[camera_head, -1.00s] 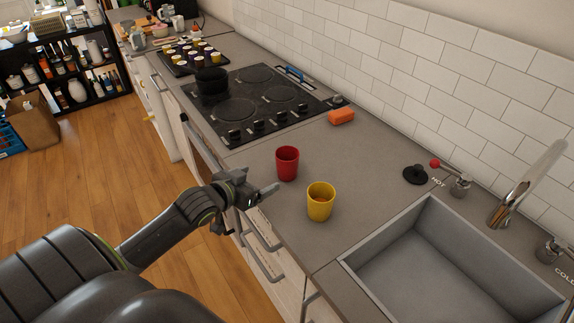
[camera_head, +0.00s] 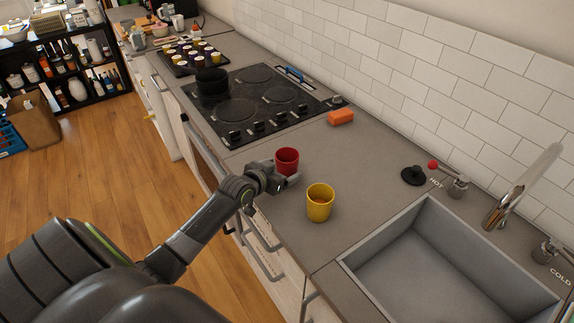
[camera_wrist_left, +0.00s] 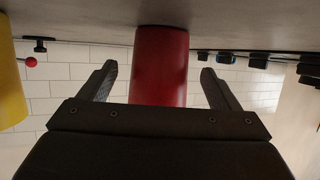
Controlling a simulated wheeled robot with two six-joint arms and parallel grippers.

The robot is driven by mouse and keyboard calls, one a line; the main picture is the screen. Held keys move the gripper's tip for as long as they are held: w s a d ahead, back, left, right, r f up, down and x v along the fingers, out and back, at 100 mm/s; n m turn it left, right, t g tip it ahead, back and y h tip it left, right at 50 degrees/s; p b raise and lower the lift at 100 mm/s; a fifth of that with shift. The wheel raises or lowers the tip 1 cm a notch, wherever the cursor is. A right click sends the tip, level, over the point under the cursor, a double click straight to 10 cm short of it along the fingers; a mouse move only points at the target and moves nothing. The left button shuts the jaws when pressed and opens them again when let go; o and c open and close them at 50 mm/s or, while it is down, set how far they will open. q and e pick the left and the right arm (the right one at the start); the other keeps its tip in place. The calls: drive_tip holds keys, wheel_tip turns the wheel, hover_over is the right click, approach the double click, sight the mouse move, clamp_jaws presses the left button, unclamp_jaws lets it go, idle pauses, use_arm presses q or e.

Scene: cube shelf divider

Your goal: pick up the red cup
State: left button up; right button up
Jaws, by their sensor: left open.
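The red cup (camera_head: 288,160) stands upright on the grey counter, its lower part hidden in the head view by my left gripper (camera_head: 285,180). In the left wrist view the red cup (camera_wrist_left: 160,65) appears between the two open fingers of my left gripper (camera_wrist_left: 154,82). The picture is upside down there, with the counter at the top. The fingers are on both sides of the cup with gaps showing, and do not appear to touch it. My right gripper is not in view.
A yellow cup (camera_head: 320,203) stands close to the right of my left gripper. An orange sponge (camera_head: 341,117) lies behind, near the black cooktop (camera_head: 262,100). The sink (camera_head: 445,262) is at the right, with a tiled wall (camera_head: 420,70) behind.

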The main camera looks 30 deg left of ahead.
use_arm(q)
drive_tip(key=shift+x, duration=1.05)
drive_tip(key=c, duration=1.1)
